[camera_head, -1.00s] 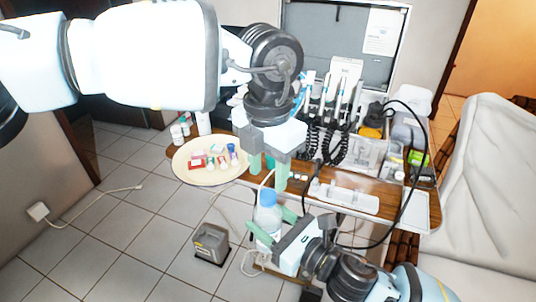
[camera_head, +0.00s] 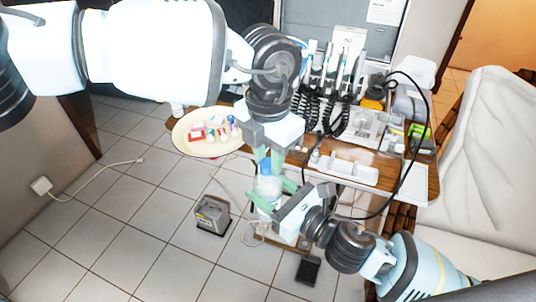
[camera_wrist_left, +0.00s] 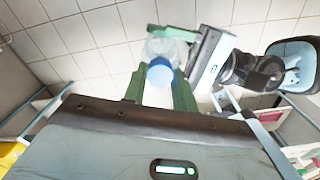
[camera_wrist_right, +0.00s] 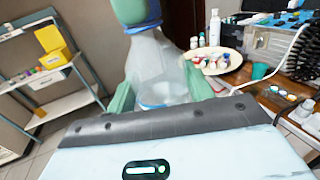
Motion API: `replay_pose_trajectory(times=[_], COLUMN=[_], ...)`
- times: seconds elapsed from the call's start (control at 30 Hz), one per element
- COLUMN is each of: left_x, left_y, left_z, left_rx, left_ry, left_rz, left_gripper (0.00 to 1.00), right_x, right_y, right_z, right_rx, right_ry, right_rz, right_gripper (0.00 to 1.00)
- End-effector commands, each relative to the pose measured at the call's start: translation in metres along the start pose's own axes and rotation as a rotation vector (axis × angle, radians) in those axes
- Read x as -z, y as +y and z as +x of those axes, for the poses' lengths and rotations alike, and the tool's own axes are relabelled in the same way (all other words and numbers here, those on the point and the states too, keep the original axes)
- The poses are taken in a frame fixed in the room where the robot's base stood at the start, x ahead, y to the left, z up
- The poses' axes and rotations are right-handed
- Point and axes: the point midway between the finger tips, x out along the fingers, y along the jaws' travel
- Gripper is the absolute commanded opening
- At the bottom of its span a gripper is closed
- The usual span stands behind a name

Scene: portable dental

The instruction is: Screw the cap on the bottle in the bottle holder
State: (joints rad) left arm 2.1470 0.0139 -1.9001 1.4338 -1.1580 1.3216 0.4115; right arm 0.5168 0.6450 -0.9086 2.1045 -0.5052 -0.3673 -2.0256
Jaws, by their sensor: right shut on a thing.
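A clear bottle (camera_head: 268,189) stands upright in front of the table, with a blue cap (camera_wrist_left: 160,72) at its top. My right gripper (camera_head: 268,196) is shut on the bottle's body from the right. The bottle (camera_wrist_right: 158,65) fills the space between its fingers in the right wrist view. My left gripper (camera_head: 269,164) points down from above, its green fingers on either side of the cap. In the left wrist view it is open, with the cap between the fingers (camera_wrist_left: 158,90). Whether the fingers touch the cap, and how it sits on the neck, I cannot tell. I cannot make out the bottle holder.
A round cream tray (camera_head: 184,143) with small vials lies at the table's left end. A white tray (camera_head: 350,171), dental handpieces and a dark looping hose (camera_head: 429,120) are on the right. A grey box (camera_head: 212,215) stands on the tiled floor.

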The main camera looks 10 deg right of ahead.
Motion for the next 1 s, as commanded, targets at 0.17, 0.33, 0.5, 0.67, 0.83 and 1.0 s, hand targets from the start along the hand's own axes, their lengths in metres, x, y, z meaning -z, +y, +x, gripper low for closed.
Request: replay_pose_trajectory(times=[0.17,0.33,0.5,0.67,0.83,1.0], left_x=[0.0,0.0,0.0,0.0,0.0,-0.001], left_y=[0.001,0.001,0.001,0.001,0.001,0.001], left_z=[0.0,0.0,0.0,0.0,-0.002,-0.018], left_rx=[-0.001,-0.001,-0.001,-0.001,-0.001,-0.001], left_ry=[0.0,0.0,0.0,0.0,-0.001,-0.003], left_rz=[0.002,0.005,0.005,0.005,0.005,0.004], left_gripper=[0.0,0.0,0.49,0.52,0.52,0.52], right_x=[-0.001,-0.001,-0.001,-0.001,-0.001,-0.001], right_y=[0.0,0.0,0.0,0.0,0.0,0.0], right_z=[0.0,0.0,0.0,0.0,0.0,0.0], right_rx=[0.0,-0.001,-0.001,0.0,0.0,0.0], right_ry=[-0.002,-0.002,-0.002,-0.002,-0.002,-0.002], right_rz=[-0.001,-0.001,-0.001,-0.001,-0.001,-0.001], right_gripper=[0.0,0.0,0.0,0.0,0.0,0.0])
